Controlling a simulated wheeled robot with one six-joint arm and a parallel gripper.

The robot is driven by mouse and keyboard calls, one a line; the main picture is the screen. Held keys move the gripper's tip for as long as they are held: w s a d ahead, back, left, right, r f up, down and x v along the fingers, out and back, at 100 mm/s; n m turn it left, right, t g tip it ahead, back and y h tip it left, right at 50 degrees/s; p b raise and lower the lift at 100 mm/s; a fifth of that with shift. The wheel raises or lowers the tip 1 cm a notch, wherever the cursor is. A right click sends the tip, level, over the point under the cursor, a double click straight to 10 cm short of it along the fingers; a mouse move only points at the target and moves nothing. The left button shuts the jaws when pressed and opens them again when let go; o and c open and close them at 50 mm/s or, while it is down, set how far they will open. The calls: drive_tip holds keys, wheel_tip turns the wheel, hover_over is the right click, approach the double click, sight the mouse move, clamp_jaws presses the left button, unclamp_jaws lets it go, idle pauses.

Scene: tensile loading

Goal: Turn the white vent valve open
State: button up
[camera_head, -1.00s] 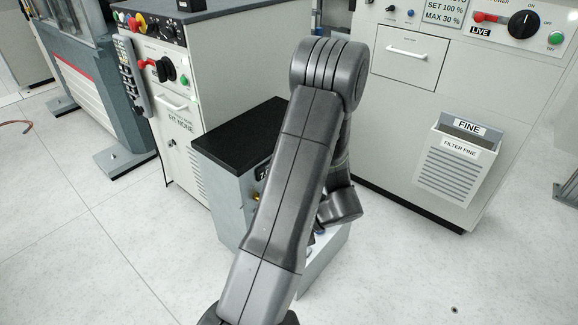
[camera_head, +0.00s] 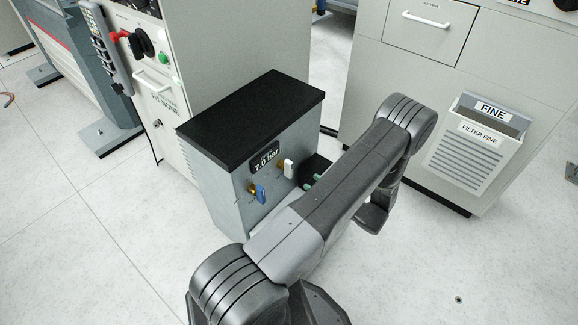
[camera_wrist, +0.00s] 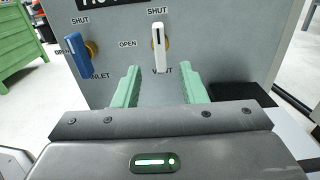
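The white vent valve (camera_wrist: 158,46) is a lever on a grey panel, standing upright below the word SHUT, with OPEN to its left. In the head view the white lever (camera_head: 289,168) is on the cabinet front. My gripper (camera_wrist: 160,72) has green fingers and is open and empty. Its fingers point at the panel, and the lever's lower end appears in the gap between their tips. The fingers seem short of the panel; contact cannot be told. The VENT label is partly hidden by a finger. In the head view my arm hides most of the gripper.
A blue lever (camera_wrist: 77,55) marked INLET is left of the white one, its top towards SHUT. The grey cabinet has a black top (camera_head: 255,115) and a 7.0 bar display (camera_head: 264,157). A taller cabinet with a FINE filter bin (camera_head: 480,140) stands right. Floor is clear in front.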

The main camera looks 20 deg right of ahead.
sight(292, 170)
drive_tip(key=b+x, duration=0.1)
drive_tip(key=x, duration=1)
drive_tip(key=shift+w+a, duration=0.2)
drive_tip(key=shift+c, duration=0.5)
clamp_jaws()
